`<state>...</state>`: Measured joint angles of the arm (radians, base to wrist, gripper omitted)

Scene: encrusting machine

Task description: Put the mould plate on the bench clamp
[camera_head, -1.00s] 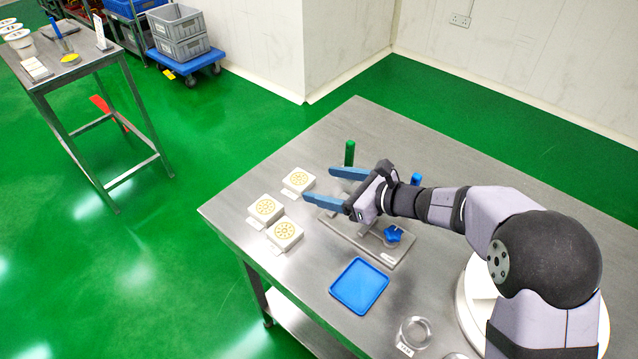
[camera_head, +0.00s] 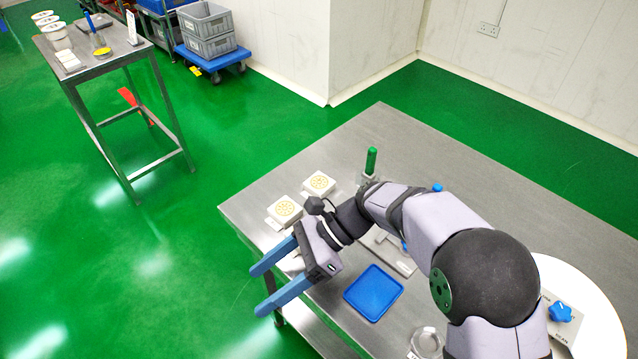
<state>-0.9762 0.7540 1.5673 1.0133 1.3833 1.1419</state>
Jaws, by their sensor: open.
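Several white square blocks with a round yellow pattern stand at the bench's left side: a far one (camera_head: 319,184), a middle one (camera_head: 285,211), and a near one (camera_head: 291,263) mostly hidden behind my gripper. They look like mould plates, but I cannot tell which the task means. The grey bench clamp (camera_head: 402,263) is largely hidden behind my arm; only part of its base shows. My gripper (camera_head: 262,289) is open, its blue fingers apart with nothing seen between them. It hovers around the bench's left edge, its fingers overlapping the near block's area in the picture.
A blue tray (camera_head: 373,293) lies on the bench right of my gripper. A green-capped upright (camera_head: 371,162) stands behind my arm. A clear round dish (camera_head: 427,340) sits at the front. A blue knob (camera_head: 560,311) is at right. The bench's far part is clear.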

